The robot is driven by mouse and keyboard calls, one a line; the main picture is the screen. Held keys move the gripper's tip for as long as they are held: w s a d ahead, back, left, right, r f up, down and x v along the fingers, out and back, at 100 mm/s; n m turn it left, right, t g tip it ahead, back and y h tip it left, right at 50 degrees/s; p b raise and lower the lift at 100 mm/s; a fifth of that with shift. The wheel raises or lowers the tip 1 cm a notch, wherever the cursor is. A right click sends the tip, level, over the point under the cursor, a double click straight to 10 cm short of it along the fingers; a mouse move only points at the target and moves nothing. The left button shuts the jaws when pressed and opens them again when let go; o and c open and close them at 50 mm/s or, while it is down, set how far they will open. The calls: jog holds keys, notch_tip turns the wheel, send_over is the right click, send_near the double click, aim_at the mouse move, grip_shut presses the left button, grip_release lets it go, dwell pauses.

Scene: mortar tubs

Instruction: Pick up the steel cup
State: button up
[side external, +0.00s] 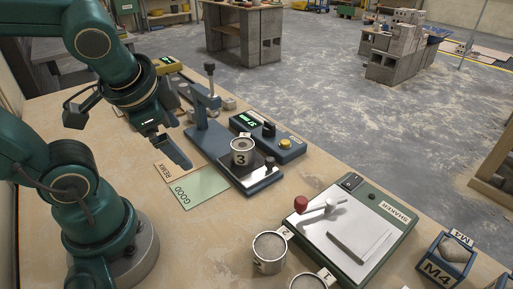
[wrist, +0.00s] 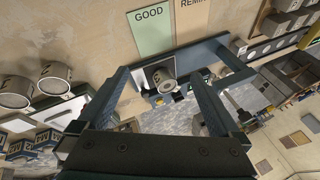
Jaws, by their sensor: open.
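A grey steel cup marked 3 (side external: 242,152) stands upright on the dark plate of a blue stand (side external: 207,137). Two similar grey cups stand at the front, one tagged 2 (side external: 269,254) and one tagged 1 (side external: 308,281), which the picture edge cuts off. My gripper (side external: 182,146) is open and empty, left of the blue stand and apart from cup 3. In the wrist view my gripper (wrist: 157,74) has its fingers wide apart.
A blue box with a green display (side external: 268,138) sits close behind the cup. Green GOOD (side external: 200,187) and tan REMIX (side external: 178,170) cards lie left of the stand. A shaker (side external: 345,228) with a red knob stands at right, with an M4 mould (side external: 442,262) beyond.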

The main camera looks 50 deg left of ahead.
jog(key=w+a+m+g+y, duration=0.2)
jog(key=w+a+m+y, duration=0.1)
jog(key=a+m+y, duration=0.15)
jog(key=m+t+y, duration=0.3)
jog(key=m+y, duration=0.1)
jog(key=m, duration=0.8)
send_over(243, 152)
jog(key=s+a, duration=0.1)
jog(key=a, duration=0.3)
notch_tip(243, 152, down, 5)
jog(key=d+f+m, duration=0.1)
jog(key=f, duration=0.1)
jog(key=w+d+f+m+t, duration=0.1)
jog(key=m, duration=0.1)
jog(key=d+f+m+t, duration=0.1)
jog(key=f, duration=0.1)
jog(key=shift+w+d+f+m, duration=0.1)
jog(key=shift+w+f+m, duration=0.15)
jog(key=shift+f, duration=0.1)
jog(key=shift+s+d+f, duration=0.1)
jog(key=shift+f, duration=0.2)
jog(key=shift+f+h, duration=0.15)
jog(key=shift+h, duration=0.1)
jog(key=shift+x, duration=2.4)
grip_shut()
